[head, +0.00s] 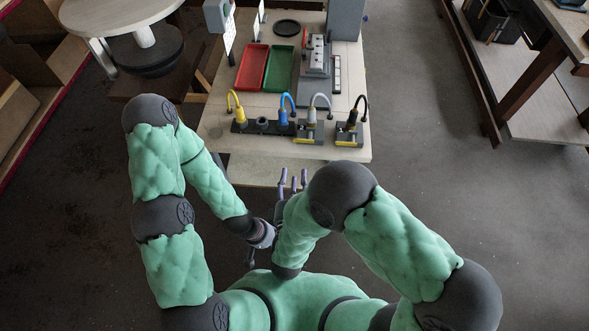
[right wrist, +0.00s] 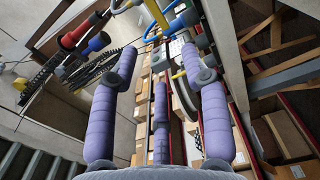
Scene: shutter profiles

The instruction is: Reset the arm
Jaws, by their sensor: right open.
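My right gripper (head: 294,181) points toward the front edge of the worktable (head: 265,172), with its purple fingers apart. In the right wrist view the same gripper (right wrist: 158,70) shows its purple fingers spread, with nothing held between them. My left gripper (head: 262,236) hangs low in front of my body, left of the right forearm. It is small and partly hidden, so its jaws cannot be made out. Both my green arms are bent, with their elbows raised.
The worktable carries a red tray (head: 252,67), a green tray (head: 279,69) and a grey fixture (head: 315,62). Along its front stand yellow (head: 239,115), blue (head: 284,117), grey (head: 312,119) and black (head: 352,118) cabled connectors. A round table (head: 120,15) stands at left.

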